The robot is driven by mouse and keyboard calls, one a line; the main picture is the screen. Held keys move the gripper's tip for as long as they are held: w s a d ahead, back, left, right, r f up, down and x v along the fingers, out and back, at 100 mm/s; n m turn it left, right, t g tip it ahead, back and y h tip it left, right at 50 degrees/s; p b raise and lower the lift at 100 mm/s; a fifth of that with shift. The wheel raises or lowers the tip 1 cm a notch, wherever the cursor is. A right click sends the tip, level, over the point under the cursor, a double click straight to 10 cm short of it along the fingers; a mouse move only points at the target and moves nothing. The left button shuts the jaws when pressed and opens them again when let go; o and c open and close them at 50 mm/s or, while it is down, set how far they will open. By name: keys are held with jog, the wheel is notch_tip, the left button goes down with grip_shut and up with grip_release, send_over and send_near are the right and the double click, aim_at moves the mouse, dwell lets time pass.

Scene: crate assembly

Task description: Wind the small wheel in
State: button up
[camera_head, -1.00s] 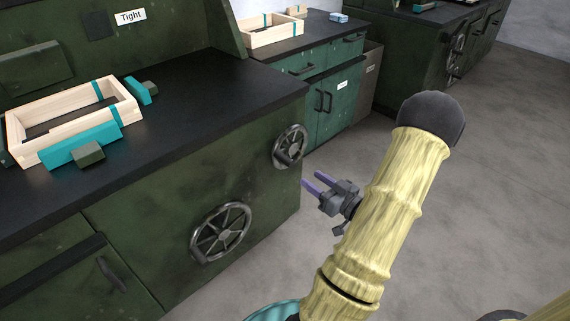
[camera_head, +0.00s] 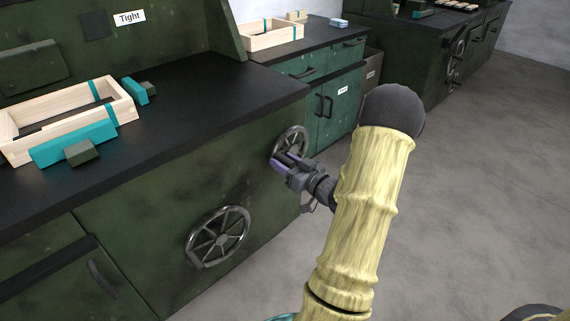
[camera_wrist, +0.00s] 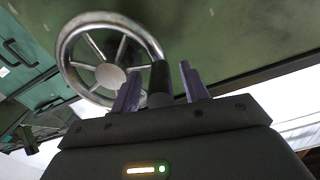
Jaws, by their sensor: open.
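The small wheel (camera_head: 291,142) is a grey metal handwheel with spokes on the green bench front, near its right corner. In the wrist view the small wheel (camera_wrist: 92,44) shows its rim, hub and a dark handle (camera_wrist: 159,80). My gripper (camera_head: 281,159) is at the lower part of this wheel in the head view. In the wrist view my gripper (camera_wrist: 160,82) is open, with its two purple fingers on either side of the dark handle. Whether the fingers touch the handle cannot be told. The gripper hides part of the wheel in the head view.
A larger handwheel (camera_head: 218,237) sits lower left on the same bench front. On the bench top (camera_head: 190,95) a wooden crate (camera_head: 120,100) stands between teal clamp blocks. A teal cabinet (camera_head: 335,105) stands behind. The floor at right (camera_head: 480,180) is clear.

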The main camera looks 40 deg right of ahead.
grip_shut()
jog(key=shift+a, duration=0.1)
